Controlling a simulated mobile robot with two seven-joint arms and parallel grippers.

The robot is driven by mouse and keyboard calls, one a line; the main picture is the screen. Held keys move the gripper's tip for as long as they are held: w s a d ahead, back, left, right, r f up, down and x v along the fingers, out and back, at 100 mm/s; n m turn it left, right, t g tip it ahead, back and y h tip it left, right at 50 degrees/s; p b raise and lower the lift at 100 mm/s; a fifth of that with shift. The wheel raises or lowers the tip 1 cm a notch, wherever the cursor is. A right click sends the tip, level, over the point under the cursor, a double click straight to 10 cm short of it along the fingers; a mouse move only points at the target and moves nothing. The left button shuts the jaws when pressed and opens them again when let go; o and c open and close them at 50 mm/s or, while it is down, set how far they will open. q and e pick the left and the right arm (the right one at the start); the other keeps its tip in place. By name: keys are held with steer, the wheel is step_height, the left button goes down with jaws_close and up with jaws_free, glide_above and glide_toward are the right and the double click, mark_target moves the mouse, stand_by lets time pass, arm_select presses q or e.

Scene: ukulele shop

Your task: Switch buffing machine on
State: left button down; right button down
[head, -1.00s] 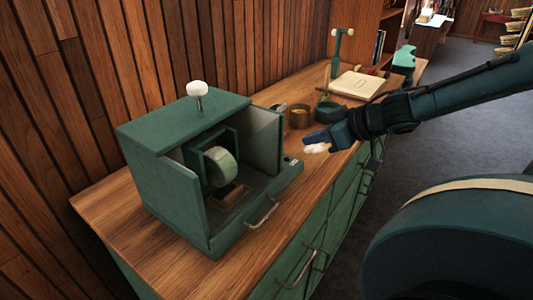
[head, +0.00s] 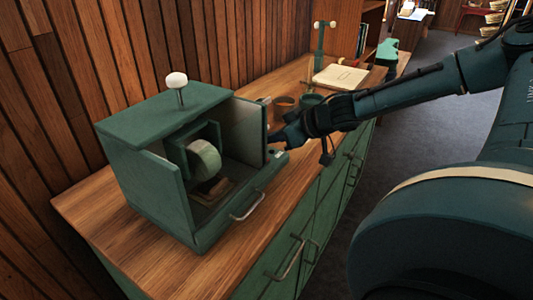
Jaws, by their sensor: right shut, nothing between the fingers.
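The buffing machine (head: 150,205) is a green open-fronted box on the wooden counter, with a pale buffing wheel (head: 204,160) inside. A white knob on a metal stem (head: 177,82) stands upright on its top. My right gripper (head: 272,142) is shut and empty. Its tips are at the machine's right front corner, close to the side panel and the front ledge. I cannot tell whether they touch it. My left gripper is out of view.
The wooden counter (head: 145,265) has green drawers below. Behind my right gripper stand small pots (head: 284,106), a pale book or box (head: 341,77) and a green stand (head: 319,45). A plank wall borders the back. The floor at right is open.

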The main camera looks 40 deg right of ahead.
steer(key=f, duration=0.1)
steer(key=w+f+b, duration=0.2)
steer(key=f, duration=0.1)
steer(key=shift+a, duration=0.3)
steer(key=shift+w+f, duration=0.1)
steer(key=shift+f, duration=0.45)
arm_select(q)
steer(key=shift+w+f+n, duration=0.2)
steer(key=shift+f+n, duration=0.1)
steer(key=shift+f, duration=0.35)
arm_select(e)
steer(key=shift+w, duration=0.1)
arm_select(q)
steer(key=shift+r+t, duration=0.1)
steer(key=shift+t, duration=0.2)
